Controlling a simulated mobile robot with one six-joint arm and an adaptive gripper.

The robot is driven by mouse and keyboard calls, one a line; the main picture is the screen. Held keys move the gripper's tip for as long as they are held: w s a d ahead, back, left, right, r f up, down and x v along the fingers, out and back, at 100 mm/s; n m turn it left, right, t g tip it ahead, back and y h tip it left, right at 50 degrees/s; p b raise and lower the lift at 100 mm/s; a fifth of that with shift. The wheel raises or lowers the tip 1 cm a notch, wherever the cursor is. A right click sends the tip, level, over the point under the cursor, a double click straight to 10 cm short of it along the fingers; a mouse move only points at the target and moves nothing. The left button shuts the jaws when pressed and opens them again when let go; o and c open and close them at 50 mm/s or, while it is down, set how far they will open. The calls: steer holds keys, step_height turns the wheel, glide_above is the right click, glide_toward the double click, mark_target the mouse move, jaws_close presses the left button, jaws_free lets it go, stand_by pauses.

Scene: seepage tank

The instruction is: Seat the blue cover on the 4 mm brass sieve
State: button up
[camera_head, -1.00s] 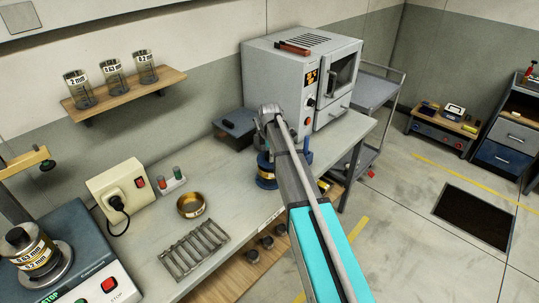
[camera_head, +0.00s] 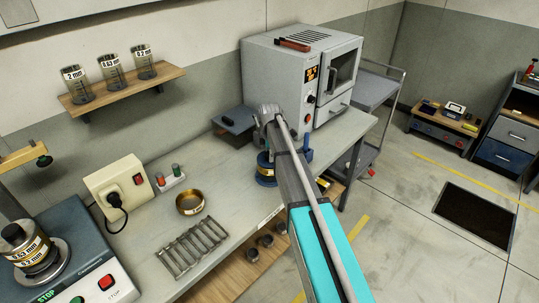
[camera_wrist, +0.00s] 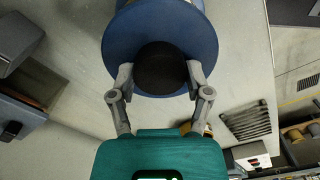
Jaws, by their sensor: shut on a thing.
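The blue cover (camera_wrist: 122,38) is a round blue disc with a black knob, seen close up in the wrist view. My gripper (camera_wrist: 160,75) is shut on the black knob (camera_wrist: 162,66), one finger on each side. In the head view my arm hides most of the grip. A blue round item with a yellowish label (camera_head: 265,171) stands on the bench beside my wrist; I cannot tell whether the cover touches it. An open brass sieve or pan (camera_head: 190,202) stands apart on the bench. I cannot read a 4 mm mark on anything.
A metal rack (camera_head: 192,246) lies in front of the brass pan. A grey oven (camera_head: 290,85) stands at the bench's back right. A shaker with a labelled stack (camera_head: 35,250) is at left. Labelled beakers (camera_head: 113,75) stand on a wall shelf.

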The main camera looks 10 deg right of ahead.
steer(key=shift+f, duration=0.15)
steer(key=o, duration=1.3)
steer(key=shift+r, duration=0.25)
